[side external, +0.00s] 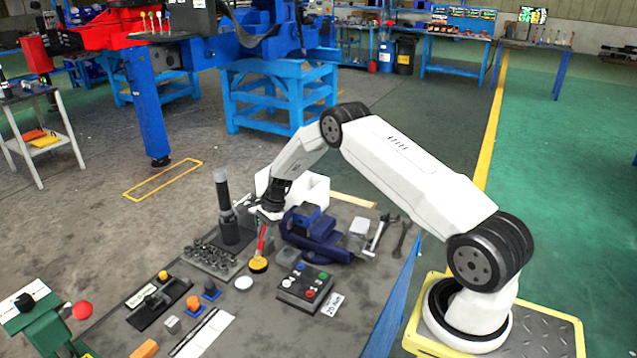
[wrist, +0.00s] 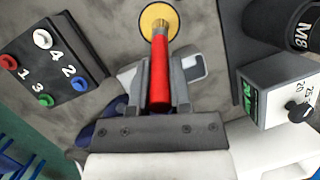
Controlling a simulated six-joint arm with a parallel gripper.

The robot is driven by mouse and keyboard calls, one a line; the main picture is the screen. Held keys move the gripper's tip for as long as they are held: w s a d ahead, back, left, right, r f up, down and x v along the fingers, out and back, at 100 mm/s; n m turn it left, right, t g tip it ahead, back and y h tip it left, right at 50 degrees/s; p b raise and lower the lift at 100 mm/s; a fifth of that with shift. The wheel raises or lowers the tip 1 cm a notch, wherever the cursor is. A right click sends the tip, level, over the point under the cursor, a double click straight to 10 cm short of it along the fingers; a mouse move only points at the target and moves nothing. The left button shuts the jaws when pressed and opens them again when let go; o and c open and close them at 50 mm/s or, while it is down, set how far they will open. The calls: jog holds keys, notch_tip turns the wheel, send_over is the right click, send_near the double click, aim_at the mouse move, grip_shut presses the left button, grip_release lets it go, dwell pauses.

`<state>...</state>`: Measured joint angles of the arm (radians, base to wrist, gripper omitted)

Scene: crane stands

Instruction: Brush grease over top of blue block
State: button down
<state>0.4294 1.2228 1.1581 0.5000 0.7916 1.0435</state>
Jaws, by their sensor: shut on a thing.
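My gripper (side external: 270,207) is shut on a red-handled brush (side external: 262,240), which hangs down from it. In the wrist view the brush's red handle (wrist: 159,80) sits between the two fingers (wrist: 158,95). The brush's lower end is at a round, dark-rimmed tin with yellow grease (side external: 258,265); the yellow disc (wrist: 152,12) also shows in the wrist view. I cannot tell whether the bristles touch the grease. The blue block (side external: 307,213) sits in the dark blue vise (side external: 322,247), right of my gripper. In the wrist view the block cannot be made out.
A button box (side external: 304,288) with coloured buttons stands right of the tin. A dark upright cylinder (side external: 228,208) and a tray of metal parts (side external: 211,257) stand to the left. A white round disc (side external: 243,283) lies near the tin. Wrenches (side external: 380,235) lie at right.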

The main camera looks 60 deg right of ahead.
jog(key=shift+f, duration=0.65)
dwell(1.7)
jog(key=shift+r, duration=0.15)
jog(key=shift+r, duration=3.4)
jog(key=shift+a, duration=0.1)
jog(key=shift+s+a+r+n, duration=0.15)
jog(key=shift+a+r+n, duration=0.05)
jog(key=shift+a+n, duration=0.25)
jog(key=s+a+r+n+g+h, duration=0.1)
jog(key=s+a+r+n+g, duration=0.3)
jog(key=s+a+n, duration=0.5)
jog(key=s+a+r+n+g+h, duration=0.1)
jog(key=s+a+r+n+g, duration=0.1)
jog(key=s+a+r+n, duration=0.7)
jog(key=w+d+r+t, duration=0.1)
jog(key=w+d, duration=0.3)
jog(key=d, duration=0.5)
jog(key=w+d+r+n+t+h, duration=0.1)
jog(key=w+d+r, duration=0.1)
jog(key=d, duration=0.8)
jog(key=w+d+r+n+t, duration=0.1)
jog(key=w+d, duration=0.4)
jog(key=d, duration=0.5)
jog(key=shift+w+d+r+t, duration=0.15)
jog(key=shift+w+r+t, duration=0.15)
jog(key=shift+t, duration=0.2)
